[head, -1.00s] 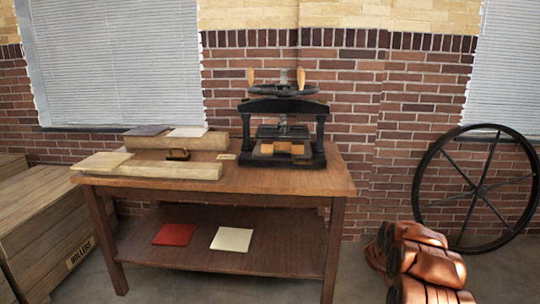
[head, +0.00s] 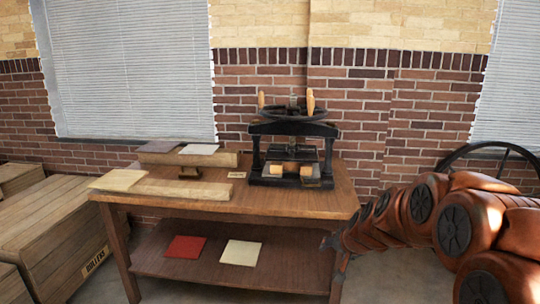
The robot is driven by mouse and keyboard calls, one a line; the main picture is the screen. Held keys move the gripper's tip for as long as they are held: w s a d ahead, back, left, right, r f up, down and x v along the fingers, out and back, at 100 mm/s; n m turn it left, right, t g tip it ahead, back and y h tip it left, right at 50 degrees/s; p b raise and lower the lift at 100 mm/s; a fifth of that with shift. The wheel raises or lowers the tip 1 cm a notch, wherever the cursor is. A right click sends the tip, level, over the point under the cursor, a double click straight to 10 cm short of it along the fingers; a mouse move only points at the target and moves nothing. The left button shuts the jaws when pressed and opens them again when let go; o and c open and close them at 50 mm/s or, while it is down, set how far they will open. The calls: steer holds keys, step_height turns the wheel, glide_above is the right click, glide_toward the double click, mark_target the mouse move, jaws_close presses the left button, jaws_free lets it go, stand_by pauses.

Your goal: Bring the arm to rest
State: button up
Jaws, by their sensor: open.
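My arm (head: 452,222) comes in from the right, large and orange-brown with dark round joint caps. It reaches left and away toward the right front leg of the wooden table (head: 270,203). My gripper (head: 335,252) shows small and dark at the arm's far end, beside that leg and below the tabletop. It is open, and I see nothing held in it. I cannot tell whether it touches the leg.
A black hand press (head: 293,140) stands on the table's right half. Wooden beams (head: 175,188) with flat pieces on them lie at left. A red sheet (head: 186,247) and a cream sheet (head: 241,253) lie on the lower shelf. Crates (head: 50,230) stand at left, a spoked wheel (head: 490,147) at right.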

steer(key=s+a+r+n+g+p, duration=0.2)
steer(key=s+r+p, duration=0.15)
steer(key=s, duration=0.75)
steer(key=s+a+r+n+g+p, duration=0.1)
steer(key=s+a+r+g+p, duration=0.2)
steer(key=s, duration=0.8)
steer(key=s+d+r+g+h+p, duration=0.1)
steer(key=s+d+r+g, duration=0.1)
steer(key=s, duration=0.9)
steer(key=s+d+r+n+g+p, duration=0.1)
steer(key=s+d+r+g+p, duration=0.1)
steer(key=s, duration=0.9)
steer(key=shift+s+d+r+h+p, duration=0.15)
steer(key=shift+d+r+h+p, duration=0.2)
steer(key=shift+r, duration=0.35)
